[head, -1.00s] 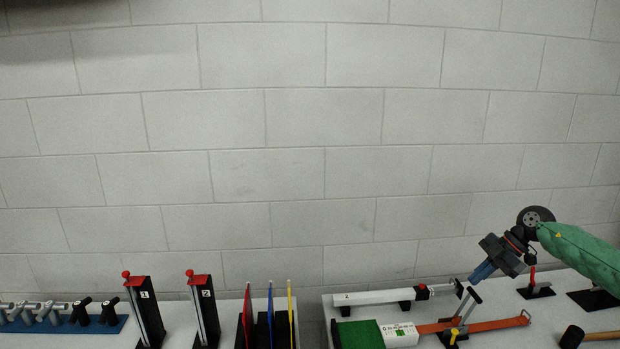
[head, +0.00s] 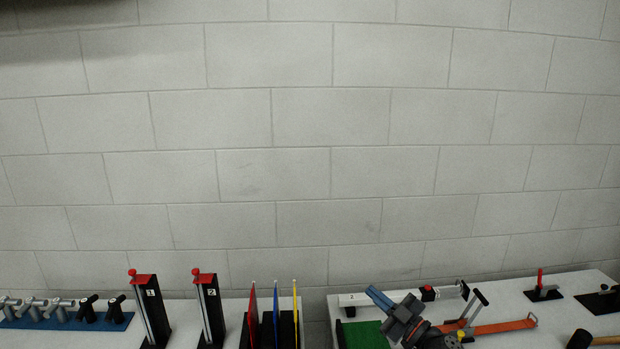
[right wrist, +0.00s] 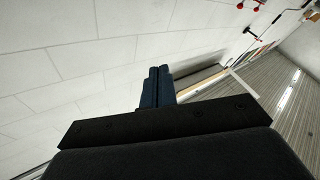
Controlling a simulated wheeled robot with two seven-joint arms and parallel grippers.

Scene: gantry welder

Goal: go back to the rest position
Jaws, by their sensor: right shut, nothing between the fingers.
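My right gripper (head: 379,298) has blue fingers and a dark body, and shows low in the head view, over the right-hand table. Its fingers point up and to the left. In the right wrist view the two blue fingers (right wrist: 157,87) lie side by side, shut, with nothing between them. The gripper hides part of the white bar (head: 352,299) and the green mat (head: 362,337). My left gripper is not in view.
The right table (head: 510,300) holds an orange strap (head: 505,327), a red-handled clamp (head: 541,287) and a mallet (head: 580,340). The left table has two numbered red-topped stands, coloured sheets (head: 276,318) and several grey and black fittings on a blue base (head: 65,321). A block wall stands behind.

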